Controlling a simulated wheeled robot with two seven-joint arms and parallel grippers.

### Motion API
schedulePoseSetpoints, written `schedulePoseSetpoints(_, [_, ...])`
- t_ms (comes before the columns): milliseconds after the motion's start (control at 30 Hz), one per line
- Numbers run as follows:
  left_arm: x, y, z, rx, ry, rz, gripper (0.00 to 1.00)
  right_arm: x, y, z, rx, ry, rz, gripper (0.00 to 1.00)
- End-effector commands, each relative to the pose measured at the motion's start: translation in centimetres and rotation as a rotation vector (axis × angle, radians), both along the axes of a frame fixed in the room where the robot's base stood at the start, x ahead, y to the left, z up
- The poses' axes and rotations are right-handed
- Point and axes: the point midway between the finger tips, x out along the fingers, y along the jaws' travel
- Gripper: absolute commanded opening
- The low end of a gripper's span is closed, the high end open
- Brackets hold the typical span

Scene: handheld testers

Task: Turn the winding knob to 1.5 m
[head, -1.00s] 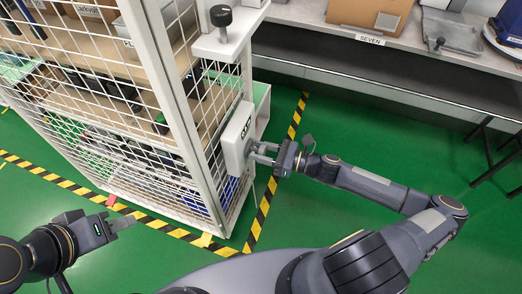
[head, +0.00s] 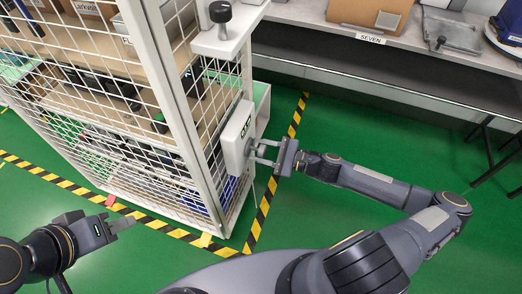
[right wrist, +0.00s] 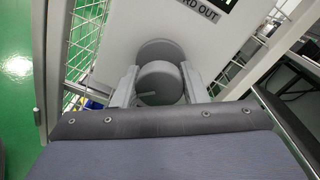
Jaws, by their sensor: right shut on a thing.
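The winding knob (right wrist: 158,84) is a grey round knob with a pale pointer line, on the front of a white box (head: 237,139) fixed to the cage post. My right gripper (head: 255,150) is shut on the knob, one finger on each side, as the right wrist view (right wrist: 160,88) also shows. A dark display (right wrist: 219,5) sits above the knob, with lettering ending in "RD OUT" below it; its reading is cut off. In the head view the display is too small to read.
A white mesh cage (head: 120,110) with loaded shelves stands at the left. A white bracket with a black knob (head: 220,12) juts out above the box. A bench (head: 330,50) runs along the back right. Green floor with striped tape (head: 262,210) is open in front.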

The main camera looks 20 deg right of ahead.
Motion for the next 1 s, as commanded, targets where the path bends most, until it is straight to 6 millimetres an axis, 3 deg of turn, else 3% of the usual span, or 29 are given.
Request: schedulePoseSetpoints(1000, [0.0, 0.0, -5.1, 0.000, 0.000, 0.000, 0.36, -0.1, 0.1, -0.4, -0.543, -0.803, 0.004, 0.17])
